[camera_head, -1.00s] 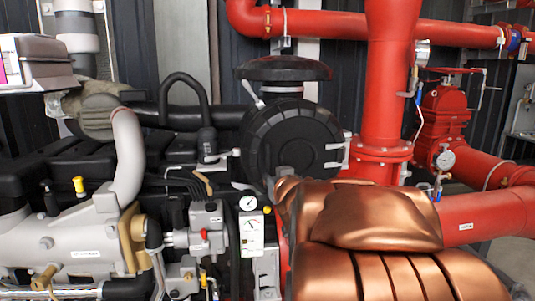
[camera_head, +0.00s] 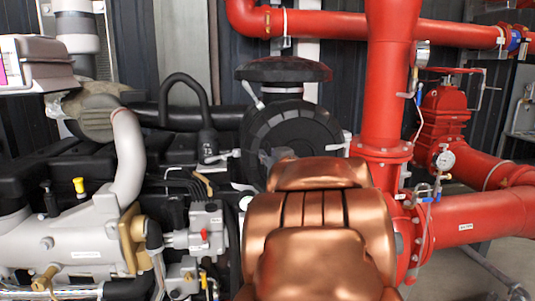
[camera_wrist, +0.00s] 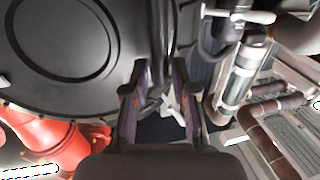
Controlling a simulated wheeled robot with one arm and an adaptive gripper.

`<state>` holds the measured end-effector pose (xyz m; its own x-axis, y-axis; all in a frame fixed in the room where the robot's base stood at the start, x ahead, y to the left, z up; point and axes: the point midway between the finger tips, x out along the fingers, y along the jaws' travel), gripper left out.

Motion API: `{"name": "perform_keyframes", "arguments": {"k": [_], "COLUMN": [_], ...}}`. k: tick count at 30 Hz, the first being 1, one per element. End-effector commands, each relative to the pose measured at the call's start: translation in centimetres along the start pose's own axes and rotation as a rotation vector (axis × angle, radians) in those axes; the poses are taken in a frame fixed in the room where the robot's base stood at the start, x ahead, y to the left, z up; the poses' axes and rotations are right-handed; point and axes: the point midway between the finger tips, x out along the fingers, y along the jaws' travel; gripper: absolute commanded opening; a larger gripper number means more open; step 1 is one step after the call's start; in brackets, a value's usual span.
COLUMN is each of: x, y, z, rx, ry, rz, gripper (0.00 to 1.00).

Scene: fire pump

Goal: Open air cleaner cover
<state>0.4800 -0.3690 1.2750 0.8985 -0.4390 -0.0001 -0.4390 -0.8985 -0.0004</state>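The air cleaner cover (camera_head: 295,130) is a black round disc on the end of the black air cleaner, in the middle of the head view. It looks closed. Light metal clips show at its rim, one at the left (camera_head: 226,155) and one at the right (camera_head: 346,144). In the wrist view the cover (camera_wrist: 62,40) fills the upper left. My gripper (camera_wrist: 162,70) is open at the cover's rim, with a visible gap between its fingers. A pale metal piece shows between and beyond the fingers; contact cannot be told. In the head view my copper arm hides most of the gripper.
A black cap (camera_head: 284,70) sits above the air cleaner. A red vertical pipe (camera_head: 388,90) stands close on the right, with a gauge (camera_head: 445,160) beyond it. Grey engine parts and hoses (camera_head: 125,160) crowd the left. Bare floor shows at the lower right.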

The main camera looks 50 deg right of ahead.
Motion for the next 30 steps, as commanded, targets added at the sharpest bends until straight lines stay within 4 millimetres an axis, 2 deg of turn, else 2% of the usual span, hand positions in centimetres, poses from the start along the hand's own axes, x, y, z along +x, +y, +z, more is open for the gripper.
{"name": "perform_keyframes", "arguments": {"k": [6,17,24,30], "x": [1.5,1.7,1.7,1.7], "y": [0.0,-0.1,-0.1,-0.1], "z": [0.1,0.0,0.0,0.0], "rx": [-0.001,0.000,-0.001,-0.001], "ry": [-0.002,0.000,0.000,0.000], "rz": [-0.001,-0.001,-0.001,-0.001], "gripper": [0.26,0.26,0.01,0.00]}}
